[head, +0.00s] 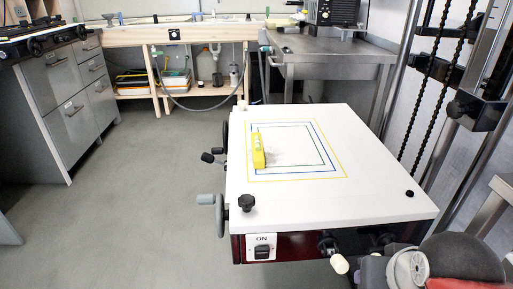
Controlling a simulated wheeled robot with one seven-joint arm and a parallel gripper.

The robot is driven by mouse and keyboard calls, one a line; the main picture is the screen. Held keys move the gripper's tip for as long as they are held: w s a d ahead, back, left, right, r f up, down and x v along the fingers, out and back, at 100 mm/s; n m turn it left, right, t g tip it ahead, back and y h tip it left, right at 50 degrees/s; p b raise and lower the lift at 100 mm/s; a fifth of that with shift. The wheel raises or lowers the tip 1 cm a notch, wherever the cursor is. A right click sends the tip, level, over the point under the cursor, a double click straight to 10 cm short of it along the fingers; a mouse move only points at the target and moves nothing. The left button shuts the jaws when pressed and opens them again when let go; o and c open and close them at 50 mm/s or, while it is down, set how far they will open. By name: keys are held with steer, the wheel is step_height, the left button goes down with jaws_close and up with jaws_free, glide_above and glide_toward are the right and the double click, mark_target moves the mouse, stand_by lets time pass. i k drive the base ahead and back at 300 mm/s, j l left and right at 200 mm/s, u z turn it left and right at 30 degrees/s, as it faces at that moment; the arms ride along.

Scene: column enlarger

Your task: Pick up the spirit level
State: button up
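The spirit level (259,151) is a small yellow block with pale vials along its top. It rests on the white baseboard (325,202) of the column enlarger, at the left side of the printed yellow, blue and green frame lines. It points roughly away from me and nothing touches it from above. My gripper's fingers do not show in the head view. A dark rounded part with a grey disc at the bottom right may belong to my arm.
A black knob (246,203) and grey crank (211,200) stand at the baseboard's left edge. The enlarger column (459,62) with chains rises at the right. A steel table (326,47) and wooden bench (205,36) stand behind. The floor (135,215) at left is clear.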

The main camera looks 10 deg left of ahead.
mark_target(259, 161)
steer(key=j+z, duration=0.15)
steer(key=z, duration=0.2)
steer(key=j+z, duration=0.15)
steer(key=z, duration=0.15)
steer(key=j+z, duration=0.15)
steer(key=j, duration=0.25)
steer(key=k+j+z, duration=0.1)
steer(key=j, duration=0.25)
steer(key=k+j+z, duration=0.15)
steer(key=j, duration=0.25)
steer(key=k+j+z, duration=0.15)
steer(key=j, duration=0.2)
steer(key=k+j+z, duration=0.15)
steer(key=j, duration=1.35)
